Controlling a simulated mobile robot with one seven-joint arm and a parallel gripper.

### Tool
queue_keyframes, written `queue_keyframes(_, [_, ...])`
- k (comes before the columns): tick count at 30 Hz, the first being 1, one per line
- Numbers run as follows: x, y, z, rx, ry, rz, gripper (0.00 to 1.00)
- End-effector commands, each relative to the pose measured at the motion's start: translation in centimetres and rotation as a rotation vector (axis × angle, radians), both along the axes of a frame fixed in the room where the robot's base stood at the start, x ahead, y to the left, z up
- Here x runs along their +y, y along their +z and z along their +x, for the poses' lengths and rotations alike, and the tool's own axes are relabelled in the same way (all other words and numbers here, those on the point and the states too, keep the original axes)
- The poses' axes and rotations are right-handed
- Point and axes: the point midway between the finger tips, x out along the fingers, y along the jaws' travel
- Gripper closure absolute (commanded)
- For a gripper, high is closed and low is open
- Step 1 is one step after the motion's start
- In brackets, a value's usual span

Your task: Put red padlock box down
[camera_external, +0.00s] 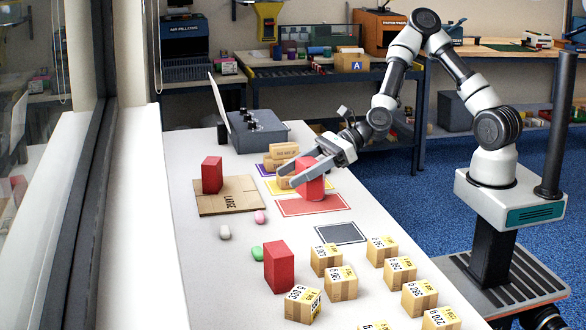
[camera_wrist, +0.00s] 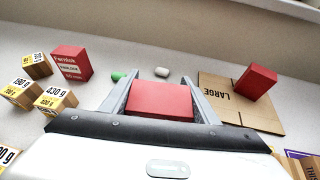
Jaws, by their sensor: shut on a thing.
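My gripper (camera_external: 304,174) is shut on a red padlock box (camera_external: 312,185), held over the back part of the red-marked mat (camera_external: 308,207). I cannot tell whether the box's bottom touches the mat. In the wrist view the held box (camera_wrist: 160,103) sits between the two fingers of my gripper (camera_wrist: 161,72), its top face showing. A second red box (camera_external: 212,174) stands on a flat cardboard sheet (camera_external: 238,206) marked LARGE. A third red box (camera_external: 279,267) stands nearer the front; its label in the wrist view (camera_wrist: 72,63) reads padlock, 60 mm.
Several small labelled cartons (camera_external: 340,282) stand at front right. A dark mat (camera_external: 341,233) lies bare beside the red one. A grey device (camera_external: 258,132) stands at the table's back. Green, pink and white pebble-like items (camera_external: 224,232) lie left.

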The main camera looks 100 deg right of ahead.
Motion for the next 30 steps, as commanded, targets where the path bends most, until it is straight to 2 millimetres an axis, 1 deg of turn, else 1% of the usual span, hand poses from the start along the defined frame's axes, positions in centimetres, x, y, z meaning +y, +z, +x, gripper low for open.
queue_keyframes(1, [-0.2,1.1,0.1,-0.003,-0.004,-0.001,0.72])
queue_keyframes(4, [-0.8,2.2,1.0,-0.005,-0.011,0.003,0.72])
queue_keyframes(5, [-1.2,2.6,1.6,-0.008,-0.015,0.006,0.72])
queue_keyframes(7, [-2.5,3.3,3.3,-0.011,-0.030,0.013,0.72])
queue_keyframes(11, [-6.3,4.0,7.4,-0.019,-0.068,0.019,0.72])
queue_keyframes(12, [-7.6,4.0,8.6,-0.018,-0.079,0.016,0.72])
queue_keyframes(14, [-9.5,4.1,10.3,-0.019,-0.094,0.009,0.72])
queue_keyframes(15, [-10.8,4.0,11.2,-0.017,-0.105,0.006,0.72])
queue_keyframes(18, [-13.4,3.7,13.1,-0.012,-0.124,-0.011,0.72])
queue_keyframes(21, [-15.2,3.5,14.2,-0.007,-0.137,-0.024,0.72])
queue_keyframes(23, [-15.7,3.0,14.5,-0.005,-0.141,-0.029,0.72])
queue_keyframes(25, [-16.1,1.8,14.7,-0.001,-0.143,-0.030,0.72])
queue_keyframes(30, [-16.0,-1.5,14.7,0.000,-0.143,-0.031,0.72])
